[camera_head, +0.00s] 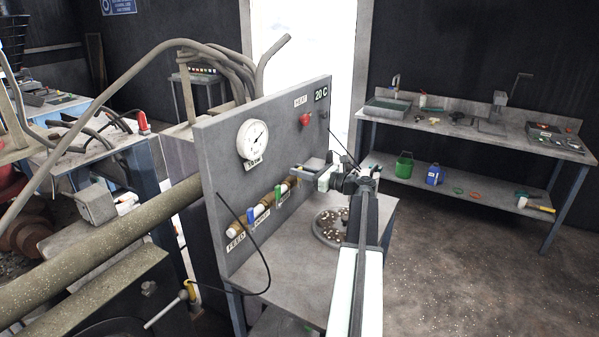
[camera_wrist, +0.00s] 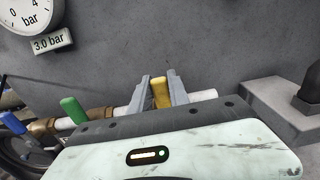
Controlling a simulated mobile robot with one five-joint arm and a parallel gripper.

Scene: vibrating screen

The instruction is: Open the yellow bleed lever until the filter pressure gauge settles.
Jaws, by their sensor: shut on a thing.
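The yellow bleed lever (camera_wrist: 161,93) stands up from the white pipe in the wrist view. My gripper (camera_wrist: 160,88) has one grey finger on each side of it and is shut on it. In the head view my gripper (camera_head: 305,174) is at the right end of the panel's pipe and hides the lever. The round white pressure gauge (camera_head: 252,139) is on the panel, up and left of my gripper; its needle is too small to read surely. In the wrist view only the lower part of the gauge (camera_wrist: 27,14) shows, above a "3.0 bar" plate (camera_wrist: 53,40).
Left of the yellow lever, a green lever (camera_wrist: 75,112) and a blue lever (camera_wrist: 12,123) stand on the same pipe. A grey block (camera_wrist: 270,100) is close on the right. A red knob (camera_head: 305,119) is higher on the panel (camera_head: 225,160). Open floor lies to the right.

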